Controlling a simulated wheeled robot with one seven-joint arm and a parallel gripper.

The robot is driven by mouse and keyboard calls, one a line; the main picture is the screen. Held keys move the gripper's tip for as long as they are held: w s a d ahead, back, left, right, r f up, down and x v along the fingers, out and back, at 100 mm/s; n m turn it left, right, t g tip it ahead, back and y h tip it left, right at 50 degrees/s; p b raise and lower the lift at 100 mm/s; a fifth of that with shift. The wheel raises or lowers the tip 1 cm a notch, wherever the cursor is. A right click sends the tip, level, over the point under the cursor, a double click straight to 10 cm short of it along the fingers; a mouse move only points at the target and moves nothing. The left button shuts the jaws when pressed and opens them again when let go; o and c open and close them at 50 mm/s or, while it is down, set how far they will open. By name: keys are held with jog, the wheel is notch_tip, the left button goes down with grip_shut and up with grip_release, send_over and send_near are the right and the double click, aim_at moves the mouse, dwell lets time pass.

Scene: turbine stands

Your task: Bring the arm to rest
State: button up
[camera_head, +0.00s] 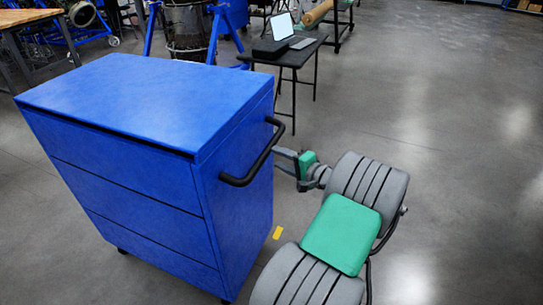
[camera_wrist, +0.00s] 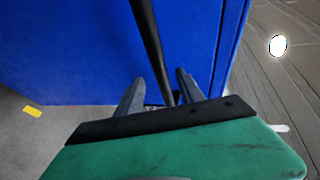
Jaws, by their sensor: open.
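My gripper (camera_wrist: 158,90) is open in the wrist view, with its two grey fingers pointing at the side of a blue drawer cabinet (camera_wrist: 70,50). The cabinet's black handle bar (camera_wrist: 146,40) runs down between or just past the fingers; I cannot tell whether they touch it. In the head view my arm reaches in from the lower right. My gripper (camera_head: 287,160) is beside the black handle (camera_head: 262,156) on the right side of the blue cabinet (camera_head: 120,150). The arm is bent, not folded in. The fingertips are partly hidden by the handle and cabinet.
A small black table (camera_head: 292,56) with a laptop (camera_head: 290,38) stands behind the cabinet. Blue stands (camera_head: 218,32) are at the back, and a wooden-topped bench (camera_head: 25,18) is at the far left. A yellow mark (camera_head: 278,232) lies on the floor. Open grey floor lies to the right.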

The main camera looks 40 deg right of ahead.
jog(key=shift+s, duration=0.25)
